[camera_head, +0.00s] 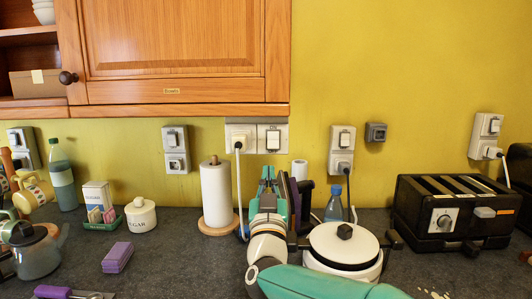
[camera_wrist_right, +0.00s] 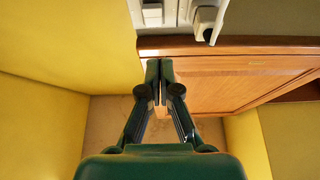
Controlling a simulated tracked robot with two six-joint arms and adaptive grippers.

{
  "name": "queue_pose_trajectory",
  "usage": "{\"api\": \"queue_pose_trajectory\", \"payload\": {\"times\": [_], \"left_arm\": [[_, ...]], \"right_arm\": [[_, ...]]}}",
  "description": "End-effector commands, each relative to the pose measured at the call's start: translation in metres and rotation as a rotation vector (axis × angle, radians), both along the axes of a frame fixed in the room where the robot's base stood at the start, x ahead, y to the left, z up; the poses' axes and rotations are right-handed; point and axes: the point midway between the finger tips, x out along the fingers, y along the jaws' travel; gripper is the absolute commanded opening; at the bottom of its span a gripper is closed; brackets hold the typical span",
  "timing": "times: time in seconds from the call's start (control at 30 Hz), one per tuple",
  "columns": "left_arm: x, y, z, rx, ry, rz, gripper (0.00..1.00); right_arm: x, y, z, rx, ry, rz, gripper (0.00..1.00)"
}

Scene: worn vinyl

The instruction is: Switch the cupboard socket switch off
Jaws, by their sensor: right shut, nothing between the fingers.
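The cupboard socket is a white double plate (camera_head: 257,149) on the yellow wall just below the wooden cupboard (camera_head: 172,52). Its right half holds a dark-edged rocker switch (camera_head: 273,139); its left half holds a white plug (camera_head: 238,141) with a cord hanging down. In the right wrist view the switch (camera_wrist_right: 152,13) is at the top edge, partly cut off, beside the plug (camera_wrist_right: 206,18). I cannot tell which way the rocker is set. My right gripper (camera_head: 268,174) is shut and empty, below the switch in the head view, and its fingertips (camera_wrist_right: 160,66) appear apart from it. My left gripper is not in view.
A paper towel roll (camera_head: 216,195) stands left of my right gripper. A white lidded pot (camera_head: 344,245), a blue bottle (camera_head: 334,205) and a black toaster (camera_head: 452,213) are to its right. Other sockets (camera_head: 175,150) (camera_head: 341,150) flank the cupboard one. The cupboard's underside overhangs above.

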Motion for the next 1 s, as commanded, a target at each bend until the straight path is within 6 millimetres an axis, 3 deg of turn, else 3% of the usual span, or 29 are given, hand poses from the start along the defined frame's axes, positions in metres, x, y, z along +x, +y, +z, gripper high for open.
{"api": "queue_pose_trajectory", "payload": {"times": [0.4, 0.53, 0.7, 1.0], "left_arm": [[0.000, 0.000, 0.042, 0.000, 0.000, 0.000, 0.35], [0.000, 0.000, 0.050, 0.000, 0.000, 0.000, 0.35], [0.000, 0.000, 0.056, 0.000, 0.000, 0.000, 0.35], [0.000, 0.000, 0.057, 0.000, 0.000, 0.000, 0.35]], "right_arm": [[0.068, -0.001, 0.035, -0.001, 0.000, -0.003, 0.00], [0.087, -0.001, 0.026, -0.003, 0.003, -0.003, 0.00], [0.101, -0.001, 0.020, 0.000, 0.002, -0.002, 0.00], [0.105, -0.001, 0.017, 0.000, 0.001, -0.001, 0.00]]}}
